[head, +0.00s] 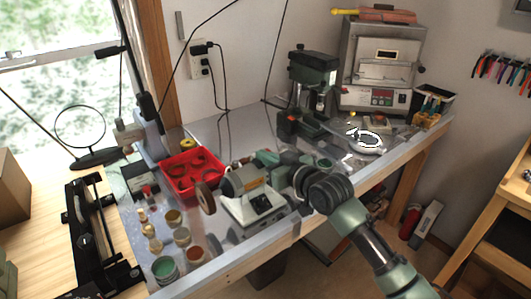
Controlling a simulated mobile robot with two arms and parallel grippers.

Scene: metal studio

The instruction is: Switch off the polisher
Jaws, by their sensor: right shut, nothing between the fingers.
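The polisher (243,182) stands on the metal-topped bench, a pale motor body on a light base with a dark switch area (263,203) on its front. A brown buffing wheel (206,199) is on its left end. My right arm comes in from the lower right. Its gripper (268,158) is shut and empty, by the polisher's upper right side. From this view I cannot tell whether it touches the polisher. The polisher's right end is partly hidden by my wrist. The switch position is too small to read. My left gripper is not in view.
A red tray (188,185) sits behind and left of the polisher. Several open jars (165,268) stand front left. Bare bench top (240,128) lies behind the polisher.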

